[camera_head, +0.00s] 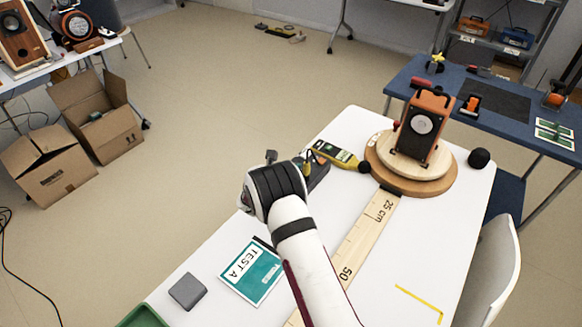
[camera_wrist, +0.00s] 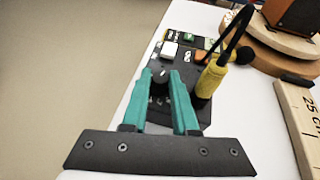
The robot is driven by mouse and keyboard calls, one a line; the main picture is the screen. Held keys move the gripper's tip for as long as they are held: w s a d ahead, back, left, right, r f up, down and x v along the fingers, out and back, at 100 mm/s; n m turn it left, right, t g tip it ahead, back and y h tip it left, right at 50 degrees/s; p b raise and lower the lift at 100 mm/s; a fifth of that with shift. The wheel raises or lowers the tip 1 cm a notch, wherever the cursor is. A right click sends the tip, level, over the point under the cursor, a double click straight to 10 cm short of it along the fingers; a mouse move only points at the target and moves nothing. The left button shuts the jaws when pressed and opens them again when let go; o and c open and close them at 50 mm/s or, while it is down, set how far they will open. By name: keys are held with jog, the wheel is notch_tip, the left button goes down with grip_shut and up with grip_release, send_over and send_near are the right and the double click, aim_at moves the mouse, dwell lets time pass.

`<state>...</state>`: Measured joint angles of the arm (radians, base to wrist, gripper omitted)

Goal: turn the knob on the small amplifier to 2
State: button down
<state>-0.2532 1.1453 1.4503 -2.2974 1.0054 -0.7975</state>
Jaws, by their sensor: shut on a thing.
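The small amplifier (camera_wrist: 183,63) is a dark box on the white table, with a white block and small coloured parts on its top. It shows partly behind my arm in the head view (camera_head: 319,172). A yellow plug (camera_wrist: 210,82) with a black cable stands up from its right side. My gripper (camera_wrist: 163,84) has two teal fingers, shut on the black knob (camera_wrist: 160,76) at the amplifier's near end. The fingers cover part of the knob and its surroundings, and I cannot read the scale or the knob's setting. In the head view my arm hides the fingers.
A speaker (camera_head: 422,128) stands on a round wooden turntable (camera_head: 440,184). A wooden ruler (camera_head: 371,223), a teal test card (camera_head: 254,271) and a grey block (camera_head: 187,291) lie on the table (camera_head: 420,255).

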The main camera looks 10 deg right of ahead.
jog(key=c, duration=1)
grip_release()
jog(key=shift+o, duration=0.2)
jog(key=v, duration=1.5)
jog(key=shift+s+a+r, duration=0.15)
jog(key=shift+s+r, duration=0.1)
jog(key=shift+s, duration=0.05)
